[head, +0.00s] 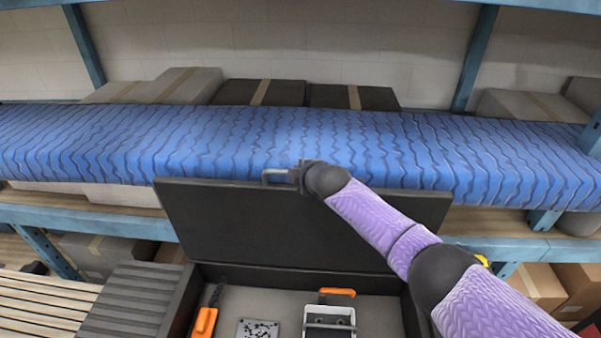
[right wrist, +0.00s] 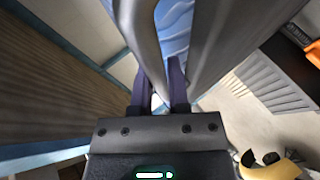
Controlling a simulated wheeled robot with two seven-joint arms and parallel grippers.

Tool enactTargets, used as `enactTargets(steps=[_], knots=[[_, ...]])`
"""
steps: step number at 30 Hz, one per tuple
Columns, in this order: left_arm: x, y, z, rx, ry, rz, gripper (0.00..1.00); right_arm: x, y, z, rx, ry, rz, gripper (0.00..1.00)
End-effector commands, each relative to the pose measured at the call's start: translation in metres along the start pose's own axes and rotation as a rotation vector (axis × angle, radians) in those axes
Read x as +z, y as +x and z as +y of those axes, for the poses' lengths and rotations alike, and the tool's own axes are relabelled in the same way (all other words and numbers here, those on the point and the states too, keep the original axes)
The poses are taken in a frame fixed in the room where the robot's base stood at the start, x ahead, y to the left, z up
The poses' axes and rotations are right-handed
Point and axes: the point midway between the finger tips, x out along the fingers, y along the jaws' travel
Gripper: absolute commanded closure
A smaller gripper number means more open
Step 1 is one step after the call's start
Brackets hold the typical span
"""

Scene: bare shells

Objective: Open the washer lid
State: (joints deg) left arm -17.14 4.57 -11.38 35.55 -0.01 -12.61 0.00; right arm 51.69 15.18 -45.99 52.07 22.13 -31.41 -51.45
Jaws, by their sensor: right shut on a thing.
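No washer is recognisable; in the head view there is a dark box (head: 190,300) with a hinged dark lid (head: 300,230). The lid stands raised, close to upright, and the box's inside is visible. A light metal handle (head: 270,173) sits at the lid's top edge. My right gripper (head: 293,176) is at this handle and shut on it; my arm covers the lid's right part. In the right wrist view, the two dark fingers (right wrist: 160,88) reach to a grey bar-like part, seen too close to make out fully. My left gripper is not in view.
Inside the box lie an orange-handled tool (head: 204,322), a speckled plate (head: 258,329) and a white-framed item (head: 329,321). Slatted grey and wooden surfaces (head: 45,300) are at the left.

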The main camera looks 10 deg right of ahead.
Motion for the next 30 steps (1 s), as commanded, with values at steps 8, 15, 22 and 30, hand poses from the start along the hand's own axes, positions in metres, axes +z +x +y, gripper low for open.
enactTargets(steps=[8, 15, 22, 30], knots=[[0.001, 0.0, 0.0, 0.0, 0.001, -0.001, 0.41, 0.0, 0.0, 0.0, 0.0, -0.001, 0.0, 1.0], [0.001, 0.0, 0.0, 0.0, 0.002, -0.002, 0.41, 0.0, 0.0, 0.0, 0.0, -0.001, 0.0, 0.48], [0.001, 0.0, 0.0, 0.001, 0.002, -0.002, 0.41, 0.0, 0.0, 0.0, 0.0, -0.001, 0.0, 0.44], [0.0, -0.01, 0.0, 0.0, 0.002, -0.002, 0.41, 0.0, -0.017, 0.002, 0.0, -0.002, 0.001, 0.44]])
